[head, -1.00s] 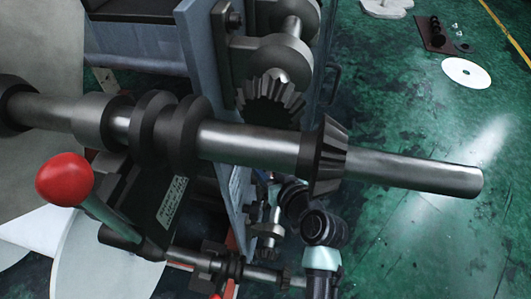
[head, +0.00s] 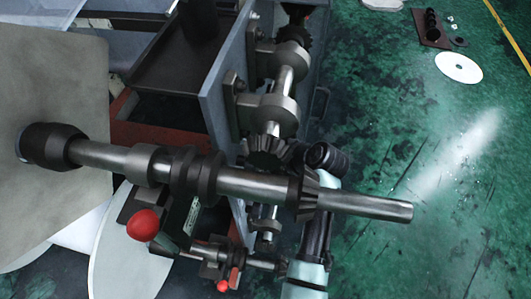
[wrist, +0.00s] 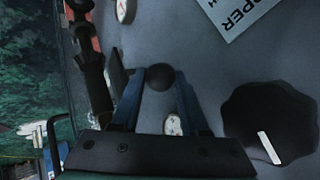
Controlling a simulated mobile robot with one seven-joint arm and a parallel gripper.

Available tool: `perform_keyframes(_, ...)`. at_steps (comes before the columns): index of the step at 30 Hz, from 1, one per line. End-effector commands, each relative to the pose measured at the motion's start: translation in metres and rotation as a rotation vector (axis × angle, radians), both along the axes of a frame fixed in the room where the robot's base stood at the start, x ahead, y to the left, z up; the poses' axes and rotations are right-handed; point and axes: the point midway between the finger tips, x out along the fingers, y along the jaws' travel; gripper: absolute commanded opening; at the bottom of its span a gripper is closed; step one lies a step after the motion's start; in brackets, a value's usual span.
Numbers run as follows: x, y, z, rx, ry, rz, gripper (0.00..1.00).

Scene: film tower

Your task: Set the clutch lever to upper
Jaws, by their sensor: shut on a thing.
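In the wrist view a dark round knob (wrist: 160,77), apparently the end of the clutch lever, sits between the tips of my gripper's two blue fingers (wrist: 159,84). My gripper is shut on it. The lever's shaft is hidden, so its tilt cannot be told. A white label (wrist: 236,14) at the top right, partly cut off, shows letters reading "PPER". In the head view my gripper is not visible; only my arm shows at the lower middle, beside the machine. The held knob cannot be made out there.
A large dark lobed knob (wrist: 268,124) with a white mark stands right of my fingers. In the head view a steel shaft (head: 365,205) with gears juts out over my arm. A red-knobbed lever (head: 143,225) stands at lower left.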

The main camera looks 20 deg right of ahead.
Motion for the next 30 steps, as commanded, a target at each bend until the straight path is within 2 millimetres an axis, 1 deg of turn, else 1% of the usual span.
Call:
perform_keyframes(1, 0.0005, -0.0006, 0.0023, 0.006, 0.007, -0.001, 0.00)
perform_keyframes(15, 0.0022, -0.0017, 0.0036, 0.011, 0.013, -0.001, 0.00)
perform_keyframes(16, 0.0022, -0.0016, 0.0037, 0.010, 0.013, -0.001, 0.48)
perform_keyframes(17, 0.0023, -0.0017, 0.0038, 0.010, 0.013, -0.001, 0.53)
perform_keyframes(18, 0.0022, -0.0016, 0.0036, 0.010, 0.013, -0.001, 0.56)
perform_keyframes(26, 0.0016, -0.0013, 0.0030, 0.011, 0.014, -0.001, 0.56)
perform_keyframes(30, -0.0021, -0.0037, 0.0073, 0.009, 0.012, -0.002, 0.56)
